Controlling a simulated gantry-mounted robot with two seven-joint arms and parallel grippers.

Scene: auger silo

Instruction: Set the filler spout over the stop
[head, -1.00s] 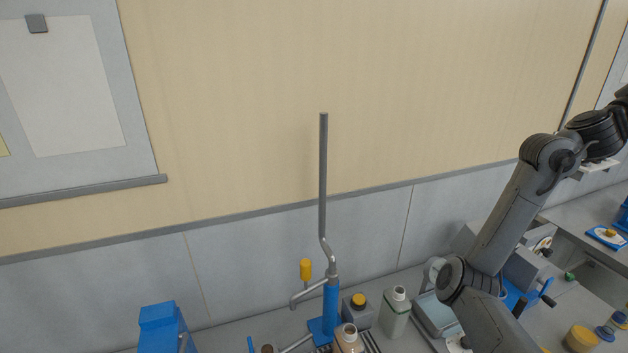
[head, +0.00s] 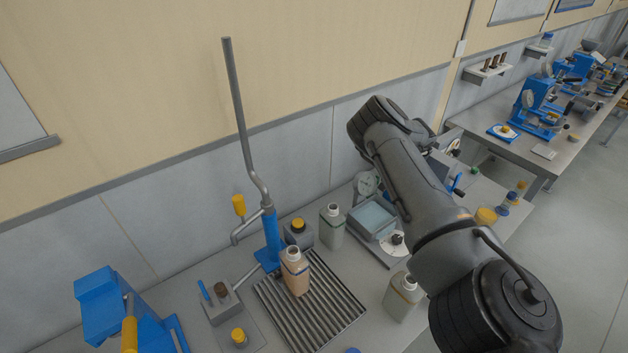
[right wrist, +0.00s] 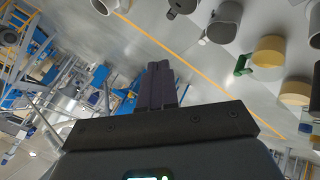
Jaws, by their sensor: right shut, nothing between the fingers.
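The filler in the head view is a blue post (head: 272,235) with a tall bent grey pipe (head: 243,130) rising from it. Its spout (head: 247,227) is a grey arm that points left and bends down at its end. I cannot tell which part is the stop; a grey block with a blue peg (head: 220,300) stands front left of the post, below the spout's level. My right gripper (right wrist: 162,85) is shut and empty in the right wrist view, apart from the filler. It does not show in the head view. My left gripper is not in view.
A beige bottle (head: 295,277) stands on the slatted grate (head: 325,312) by the post. Paler bottles (head: 332,228) (head: 402,299) stand behind and right. A blue device (head: 105,305) is at front left. A scale (head: 372,218) lies near my right arm, which fills the right side.

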